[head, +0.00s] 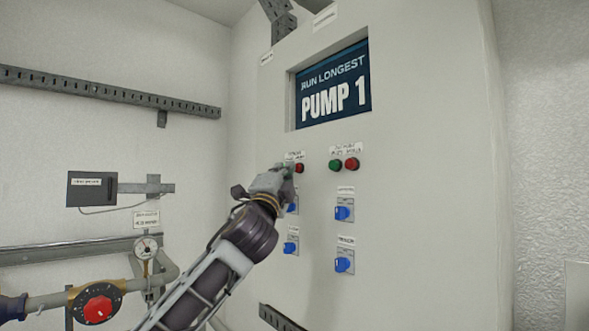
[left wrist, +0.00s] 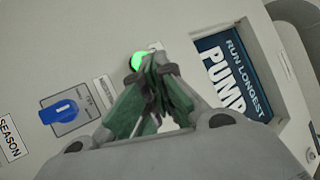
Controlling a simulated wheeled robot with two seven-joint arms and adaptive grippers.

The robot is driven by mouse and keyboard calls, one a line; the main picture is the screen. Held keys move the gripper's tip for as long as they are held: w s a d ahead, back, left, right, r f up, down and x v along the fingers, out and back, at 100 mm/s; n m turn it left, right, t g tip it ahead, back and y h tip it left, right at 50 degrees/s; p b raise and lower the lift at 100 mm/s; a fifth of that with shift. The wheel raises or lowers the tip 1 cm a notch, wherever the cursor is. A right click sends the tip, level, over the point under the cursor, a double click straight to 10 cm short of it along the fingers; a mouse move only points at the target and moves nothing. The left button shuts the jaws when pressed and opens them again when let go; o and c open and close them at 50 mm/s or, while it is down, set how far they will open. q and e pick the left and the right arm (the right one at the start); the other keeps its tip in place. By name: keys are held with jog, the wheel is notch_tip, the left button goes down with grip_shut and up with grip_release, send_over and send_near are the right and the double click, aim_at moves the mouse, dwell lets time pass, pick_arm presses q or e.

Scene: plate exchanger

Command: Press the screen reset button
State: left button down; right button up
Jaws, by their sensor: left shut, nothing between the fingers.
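My left gripper (head: 284,173) is shut and empty, with its tips at the left button pair on the cabinet front. In the left wrist view its closed fingertips (left wrist: 150,68) overlap the lower right edge of a bright green button (left wrist: 138,61); I cannot tell whether they touch it. In the head view the gripper mostly hides that button. A red button (head: 299,168) sits just right of it. Another green button (head: 335,165) and red button (head: 351,164) sit further right. The screen (head: 333,85) above reads "RUN LONGEST PUMP 1". The button labels are too small to read. My right gripper is not in view.
Blue rotary switches (head: 343,213) sit below the buttons; one shows in the left wrist view (left wrist: 60,111). A pipe with a red-centred valve (head: 97,304) and a gauge (head: 146,247) stand at the left. The cabinet front (head: 420,200) right of the buttons is clear.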

pick_arm(q)
jog(key=shift+s+a, duration=0.2)
jog(key=shift+a, duration=0.05)
dwell(0.4)
jog(key=shift+s+a, duration=0.3)
jog(key=shift+a, duration=0.05)
jog(key=shift+a, duration=0.1)
dwell(0.3)
jog(key=s+a, duration=0.1)
jog(key=a, duration=0.1)
jog(key=s+a, duration=0.2)
jog(key=shift+b, duration=0.35)
jog(key=shift+d, duration=0.1)
dwell(1.0)
